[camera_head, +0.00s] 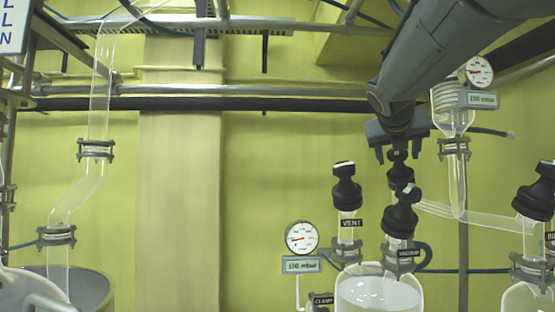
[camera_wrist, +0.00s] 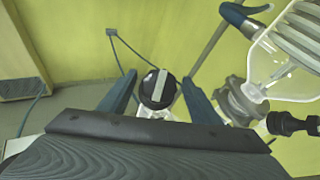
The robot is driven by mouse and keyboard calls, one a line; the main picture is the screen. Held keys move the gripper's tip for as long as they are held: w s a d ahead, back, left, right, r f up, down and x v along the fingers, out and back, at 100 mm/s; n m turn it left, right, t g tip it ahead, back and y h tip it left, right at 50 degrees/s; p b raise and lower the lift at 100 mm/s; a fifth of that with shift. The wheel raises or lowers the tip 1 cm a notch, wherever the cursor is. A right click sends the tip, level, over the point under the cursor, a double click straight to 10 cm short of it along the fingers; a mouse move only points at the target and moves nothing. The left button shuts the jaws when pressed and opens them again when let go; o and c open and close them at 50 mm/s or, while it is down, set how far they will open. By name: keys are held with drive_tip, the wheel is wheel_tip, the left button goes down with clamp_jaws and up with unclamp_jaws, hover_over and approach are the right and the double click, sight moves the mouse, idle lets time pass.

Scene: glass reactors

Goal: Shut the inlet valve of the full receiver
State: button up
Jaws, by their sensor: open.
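A glass receiver (camera_head: 380,293) with pale liquid stands at the bottom centre of the head view. On its top are a black-knobbed valve labelled VENT (camera_head: 346,190) and one labelled VACUUM (camera_head: 401,217). Another black valve knob (camera_head: 398,173) shows just behind the VACUUM knob; its label is hidden. My gripper (camera_head: 398,156) points down above it, fingers apart. In the wrist view, a round black knob (camera_wrist: 151,90) with a pale bar lies between the open fingers (camera_wrist: 160,79), with gaps on both sides. I cannot tell whether this valve is open.
Another vessel (camera_head: 524,300) with a black-knobbed valve (camera_head: 536,200) is cut off at the right; its label begins "IN". A gauge (camera_head: 301,237) stands left of the receiver. Glass tubing (camera_head: 480,215) slopes right of my gripper. Horizontal pipes (camera_head: 240,91) cross behind.

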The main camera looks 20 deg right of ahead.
drive_tip(key=c, duration=1.1)
drive_tip(key=shift+o, duration=0.2)
drive_tip(key=shift+a+m+b, duration=0.1)
drive_tip(key=shift+m+b, duration=0.2)
drive_tip(key=shift+b, duration=0.2)
